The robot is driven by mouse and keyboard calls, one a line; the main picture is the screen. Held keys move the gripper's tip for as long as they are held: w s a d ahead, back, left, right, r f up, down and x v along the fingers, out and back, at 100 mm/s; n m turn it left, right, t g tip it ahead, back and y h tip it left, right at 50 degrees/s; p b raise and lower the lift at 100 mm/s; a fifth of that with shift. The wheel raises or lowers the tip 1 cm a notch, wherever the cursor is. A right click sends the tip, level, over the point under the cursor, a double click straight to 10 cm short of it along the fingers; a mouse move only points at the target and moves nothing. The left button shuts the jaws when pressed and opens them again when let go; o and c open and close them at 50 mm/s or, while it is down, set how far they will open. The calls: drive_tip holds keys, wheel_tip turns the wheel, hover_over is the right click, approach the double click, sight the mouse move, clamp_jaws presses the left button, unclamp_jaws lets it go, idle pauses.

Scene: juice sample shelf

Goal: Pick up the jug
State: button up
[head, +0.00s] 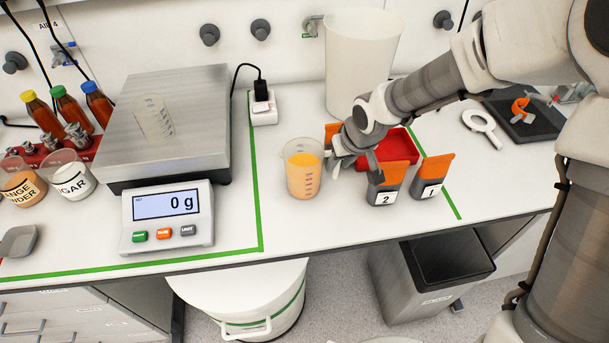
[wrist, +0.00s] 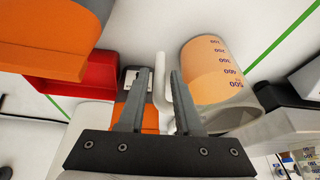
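The clear jug (head: 302,172) with orange liquid and a scale on its side stands upright on the white bench. In the wrist view the jug (wrist: 222,75) is to the right of my fingers. My gripper (head: 351,158) is just right of the jug in the head view. In the wrist view my gripper (wrist: 160,72) has its two fingers apart. A pale upright strip, seemingly the jug's handle (wrist: 162,90), shows in the gap between them. I cannot tell whether either finger touches it.
Orange-topped grey containers labelled 2 (head: 386,197) and 1 (head: 430,192) and a red tray (head: 402,143) crowd my gripper's right. A scale (head: 170,130) bearing an empty clear jug (head: 153,118) is left. A tall white container (head: 358,60) stands behind. The bench front is clear.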

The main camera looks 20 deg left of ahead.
drive_tip(key=x, duration=0.2)
drive_tip(key=shift+w+a+f, duration=0.1)
drive_tip(key=shift+w+f, duration=0.05)
drive_tip(key=shift+f, duration=0.2)
clamp_jaws()
drive_tip(key=shift+r, duration=0.1)
idle(1.0)
